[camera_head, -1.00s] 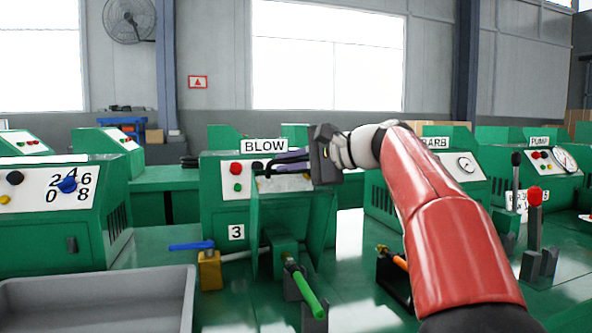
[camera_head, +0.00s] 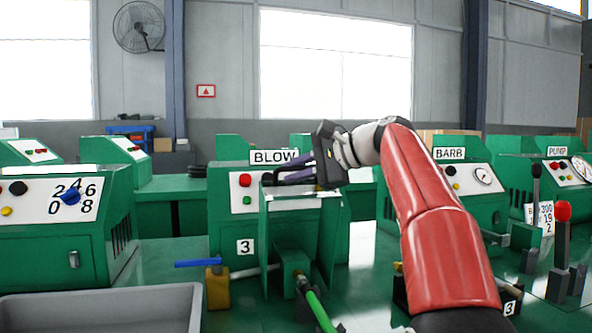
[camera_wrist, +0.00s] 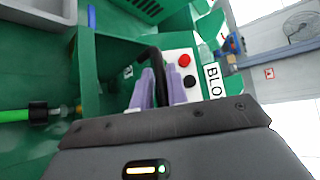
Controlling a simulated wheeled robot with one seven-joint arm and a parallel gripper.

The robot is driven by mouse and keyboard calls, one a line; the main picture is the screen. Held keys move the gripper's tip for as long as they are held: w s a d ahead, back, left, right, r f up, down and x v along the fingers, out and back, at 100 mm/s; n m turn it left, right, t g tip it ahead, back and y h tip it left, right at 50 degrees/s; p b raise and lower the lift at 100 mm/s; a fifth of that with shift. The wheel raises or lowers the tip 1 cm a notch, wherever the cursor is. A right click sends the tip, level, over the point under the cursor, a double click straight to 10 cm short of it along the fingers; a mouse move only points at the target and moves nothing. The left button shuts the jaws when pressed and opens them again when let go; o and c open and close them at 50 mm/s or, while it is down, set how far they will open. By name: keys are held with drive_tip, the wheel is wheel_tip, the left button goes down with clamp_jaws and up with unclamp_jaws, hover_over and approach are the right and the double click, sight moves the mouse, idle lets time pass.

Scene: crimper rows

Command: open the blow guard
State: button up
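The BLOW machine (camera_head: 232,222) is a green box with a BLOW sign (camera_head: 274,157) on top. Its green guard panel (camera_head: 292,222) stands at the front right of the machine, below the sign, with a pale upper edge. My gripper (camera_head: 288,176) is at the guard's upper edge, with purple fingers pointing left. In the wrist view, a black bent handle (camera_wrist: 152,54) runs from the green panel (camera_wrist: 88,62) down between the two purple fingers (camera_wrist: 160,88). The fingers look closed on the handle; their tips partly hide the contact.
A red button (camera_wrist: 184,60) and a black button (camera_wrist: 190,81) sit close beside the fingers. The BARB machine (camera_head: 468,190) is to the right.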

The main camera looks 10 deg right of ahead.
drive_tip(key=o, duration=0.3)
drive_tip(key=shift+f, duration=0.1)
drive_tip(key=shift+d, duration=0.1)
